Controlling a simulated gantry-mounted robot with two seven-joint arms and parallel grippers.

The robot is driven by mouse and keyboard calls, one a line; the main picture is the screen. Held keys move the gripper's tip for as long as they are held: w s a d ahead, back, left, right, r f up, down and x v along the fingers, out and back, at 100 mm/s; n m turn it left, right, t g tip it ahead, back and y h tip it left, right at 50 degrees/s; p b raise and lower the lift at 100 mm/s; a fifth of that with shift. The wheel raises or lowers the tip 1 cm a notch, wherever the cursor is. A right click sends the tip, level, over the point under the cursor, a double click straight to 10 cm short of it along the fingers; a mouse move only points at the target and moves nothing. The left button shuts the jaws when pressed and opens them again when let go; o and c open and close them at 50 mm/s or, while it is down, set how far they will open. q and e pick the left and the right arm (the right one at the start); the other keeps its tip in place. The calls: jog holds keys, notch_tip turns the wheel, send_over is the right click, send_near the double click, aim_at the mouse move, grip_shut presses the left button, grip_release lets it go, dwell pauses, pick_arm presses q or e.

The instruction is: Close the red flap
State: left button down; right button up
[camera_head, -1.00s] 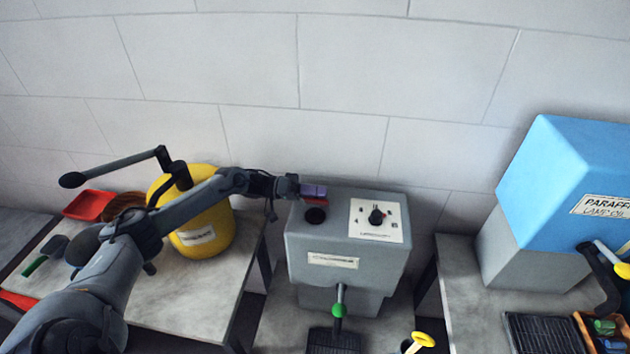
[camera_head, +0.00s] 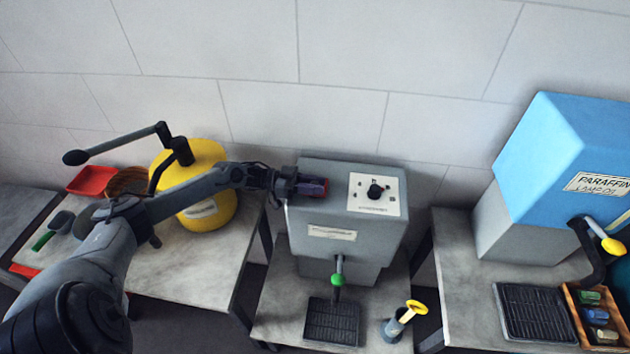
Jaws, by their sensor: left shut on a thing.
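The grey machine (camera_head: 345,245) stands in the middle with a white dial panel on its top right. The red flap (camera_head: 326,187) is at the top left of this machine, over where the round dark hole is. It lies low, close to the machine's top, and shows a red edge beside a purple-dark part. My left gripper (camera_head: 306,187) reaches in from the left and is shut on the flap. Its fingers hide part of the flap, and I cannot tell whether the flap lies fully flat. My right gripper is not in view.
A yellow pot (camera_head: 205,215) with a black crank stands on the left table, under my left arm. A blue paraffin tank (camera_head: 565,155) stands at the right. A yellow-handled cup (camera_head: 397,327) and a black drip grate (camera_head: 333,322) are in front of the machine.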

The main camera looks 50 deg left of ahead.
pick_arm(q)
jog(key=shift+d+f+m, duration=0.1)
jog(key=shift+f+m, duration=0.1)
jog(key=shift+m, duration=0.5)
jog(key=shift+s, duration=0.1)
jog(key=c, duration=0.9)
grip_release()
jog(key=shift+f, duration=0.1)
jog(key=shift+c, duration=0.2)
